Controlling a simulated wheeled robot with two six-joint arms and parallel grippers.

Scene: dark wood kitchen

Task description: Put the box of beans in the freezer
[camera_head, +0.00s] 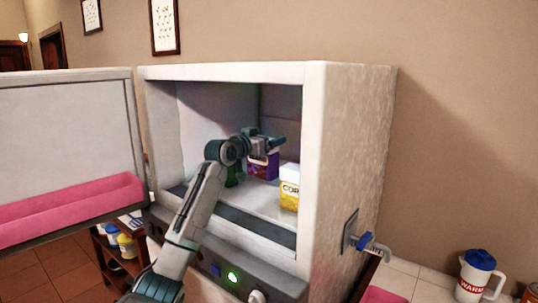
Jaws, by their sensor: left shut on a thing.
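The freezer (330,170) is a white box-shaped unit. Its door (65,125) is swung wide open to the left, with a pink shelf on its inner side. My left arm reaches in through the opening. My left gripper (268,143) is inside, shut on the top of a purple box (263,166), which I take to be the box of beans; its label cannot be read. The purple box is upright at or just above the freezer floor; I cannot tell whether it touches. My right gripper is not in view.
A yellow and white box marked "COR" (290,187) stands on the freezer floor to the right of the purple box. A green item (233,177) is partly hidden behind my arm. A latch (365,240) sticks out from the freezer's right side. A white jug (477,275) stands at lower right.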

